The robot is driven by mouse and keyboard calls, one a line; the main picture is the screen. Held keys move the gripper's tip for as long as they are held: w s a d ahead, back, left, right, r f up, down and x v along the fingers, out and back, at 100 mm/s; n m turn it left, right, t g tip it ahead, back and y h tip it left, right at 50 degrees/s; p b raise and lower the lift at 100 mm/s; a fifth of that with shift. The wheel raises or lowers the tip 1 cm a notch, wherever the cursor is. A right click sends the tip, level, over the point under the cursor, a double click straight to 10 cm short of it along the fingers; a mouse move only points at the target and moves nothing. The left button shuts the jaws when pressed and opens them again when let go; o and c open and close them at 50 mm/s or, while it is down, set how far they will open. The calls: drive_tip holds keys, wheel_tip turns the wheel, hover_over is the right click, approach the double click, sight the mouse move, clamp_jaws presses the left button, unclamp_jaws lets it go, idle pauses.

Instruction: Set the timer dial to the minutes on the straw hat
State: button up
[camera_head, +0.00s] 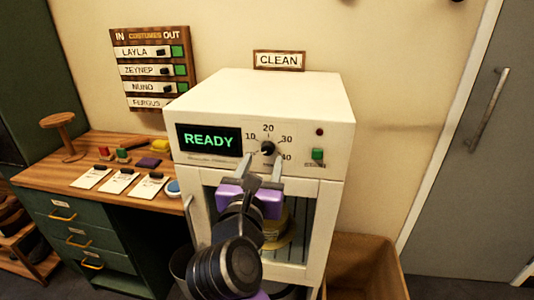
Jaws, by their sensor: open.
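The timer dial (267,148) is a small black knob on the front panel of a white cabinet (265,98). The marks 10, 20, 30 and 40 run around it, and a lower left mark is hidden by a finger. I cannot tell where the dial points. My gripper (264,164) is open in front of the panel, with one finger on each side just below the dial. I cannot tell whether they touch it. A yellowish thing (277,222), possibly the straw hat, shows partly behind my gripper inside the cabinet. No minutes are readable on it.
The display (209,140) reads READY. A green button (317,154) sits right of the dial, below a dark red lamp (319,132). A CLEAN sign (279,60) hangs above.

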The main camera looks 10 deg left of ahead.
sight(267, 150)
drive_tip(key=shift+w, duration=2.35)
clamp_jaws()
